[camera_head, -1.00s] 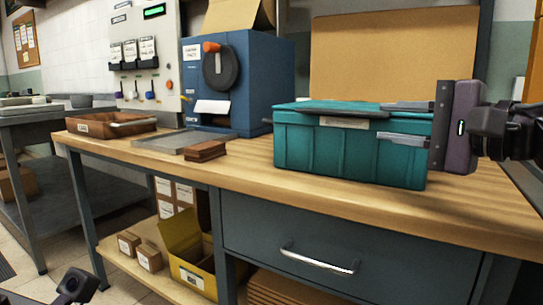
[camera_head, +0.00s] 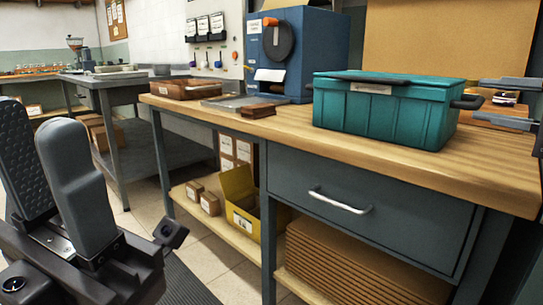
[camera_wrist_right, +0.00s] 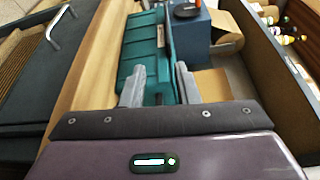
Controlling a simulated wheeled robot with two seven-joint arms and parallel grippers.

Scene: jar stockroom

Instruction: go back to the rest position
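My right gripper (camera_head: 507,103) is at the right edge of the head view, its two grey fingers apart. It is empty, just right of the dark end handle of the teal crate (camera_head: 380,115). In the right wrist view its fingers (camera_wrist_right: 160,86) stand apart, with the crate (camera_wrist_right: 145,55) beyond and between them. The crate stands on the wooden workbench. My left gripper (camera_head: 38,112) is large at the lower left of the head view, over the floor and away from the bench. Its fingers are apart, the textured inner face of one showing, with nothing between them.
The workbench (camera_head: 340,150) also bears a blue machine (camera_head: 315,45), a brown tray (camera_head: 185,91), a grey plate and a small brown block (camera_head: 258,111). Below are a drawer (camera_head: 360,205), a yellow bin (camera_head: 240,200) and cartons. A grey table stands behind left.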

